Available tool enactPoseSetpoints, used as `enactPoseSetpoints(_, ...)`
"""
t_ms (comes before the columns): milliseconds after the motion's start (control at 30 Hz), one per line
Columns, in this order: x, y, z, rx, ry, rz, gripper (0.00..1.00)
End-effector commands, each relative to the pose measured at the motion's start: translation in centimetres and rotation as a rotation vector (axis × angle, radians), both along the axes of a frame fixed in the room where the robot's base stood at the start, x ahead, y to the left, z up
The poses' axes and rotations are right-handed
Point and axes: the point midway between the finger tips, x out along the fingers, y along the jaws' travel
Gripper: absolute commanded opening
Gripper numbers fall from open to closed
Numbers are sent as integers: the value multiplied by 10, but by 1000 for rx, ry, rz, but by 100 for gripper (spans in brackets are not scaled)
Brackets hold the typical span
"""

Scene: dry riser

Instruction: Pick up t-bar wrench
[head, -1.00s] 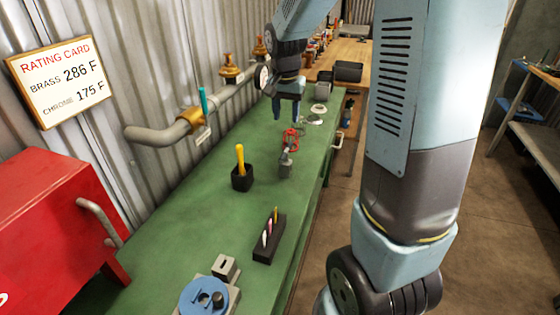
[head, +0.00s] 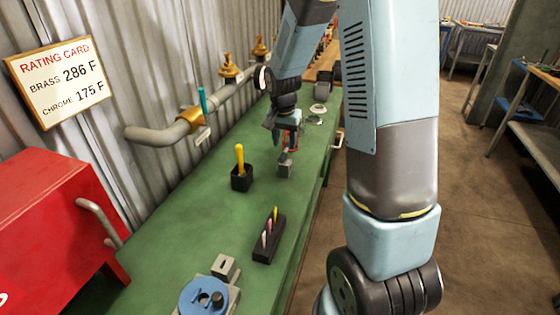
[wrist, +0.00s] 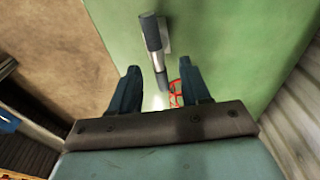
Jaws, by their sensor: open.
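The t-bar wrench (head: 286,155) stands in a small grey block (head: 285,171) on the green bench. In the wrist view its crossbar (wrist: 155,55) shows dark grips at both ends and a silver middle. My gripper (head: 286,133) is open, just above and behind the wrench in the head view. In the wrist view, the crossbar's near end lies between the lines of my two fingertips (wrist: 159,76), without visible contact. The wrench's lower part is mostly hidden in the wrist view.
A red wheel-like object (wrist: 174,93) lies close to the wrench, partly hidden. A black cup with a yellow-handled tool (head: 241,178) and a black rack of small tools (head: 268,243) stand nearer. A pipe (head: 160,134) runs along the wall. The bench between them is clear.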

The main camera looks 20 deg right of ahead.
Motion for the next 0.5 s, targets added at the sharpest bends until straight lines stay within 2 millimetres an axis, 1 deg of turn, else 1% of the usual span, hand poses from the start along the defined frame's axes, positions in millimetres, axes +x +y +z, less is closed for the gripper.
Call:
enactPoseSetpoints(200, 1, -3, -30, 0, 4, 1, 47)
enactPoseSetpoints(300, 2, -4, -40, -1, 3, 1, 47)
enactPoseSetpoints(400, 3, -4, -46, 0, 2, 1, 47)
enactPoseSetpoints(500, 3, -4, -47, 0, 1, 1, 47)
